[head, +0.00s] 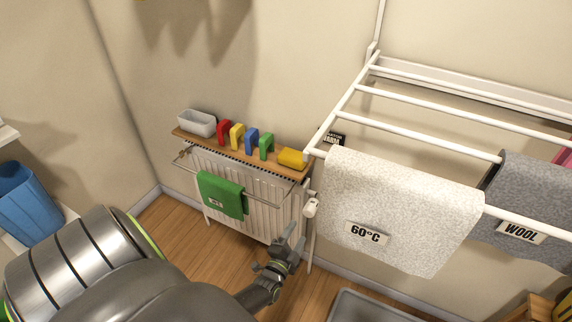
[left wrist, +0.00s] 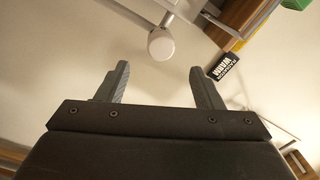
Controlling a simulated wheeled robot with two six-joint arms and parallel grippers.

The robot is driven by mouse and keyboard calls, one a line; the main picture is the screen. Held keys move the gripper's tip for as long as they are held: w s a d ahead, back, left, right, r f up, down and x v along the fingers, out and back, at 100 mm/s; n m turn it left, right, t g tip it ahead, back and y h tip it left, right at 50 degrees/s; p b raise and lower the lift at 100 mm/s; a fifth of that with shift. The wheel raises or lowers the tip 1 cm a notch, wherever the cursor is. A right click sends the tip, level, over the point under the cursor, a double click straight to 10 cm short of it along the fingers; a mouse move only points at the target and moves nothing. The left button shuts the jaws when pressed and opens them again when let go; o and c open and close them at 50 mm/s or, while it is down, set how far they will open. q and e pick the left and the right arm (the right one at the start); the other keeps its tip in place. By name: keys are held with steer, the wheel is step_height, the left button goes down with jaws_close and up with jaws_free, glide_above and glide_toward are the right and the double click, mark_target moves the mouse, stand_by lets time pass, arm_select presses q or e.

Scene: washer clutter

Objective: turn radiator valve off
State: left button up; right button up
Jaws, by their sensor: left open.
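The radiator (head: 262,213) is white and stands against the wall under a wooden shelf. Its valve (head: 311,207) is a white knob at the radiator's right side, on a vertical pipe. The valve knob also shows in the left wrist view (left wrist: 161,45), round and white, beyond the fingertips and between their lines. My left gripper (head: 283,248) is just below and left of the valve in the head view, apart from it. In the left wrist view its two fingers (left wrist: 158,76) are spread with nothing between them. My right gripper does not show.
A drying rack (head: 362,78) with a white towel (head: 405,208) marked 60°C hangs right of the valve. A green cloth (head: 220,194) hangs on the radiator's rail. The shelf (head: 234,153) holds coloured hooks. A grey tub (head: 365,306) is on the floor; a blue bin (head: 28,203) stands left.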

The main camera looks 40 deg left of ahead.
arm_select(q)
steer(key=v, duration=0.6)
steer(key=shift+s, duration=0.4)
steer(key=shift+d+f, duration=0.1)
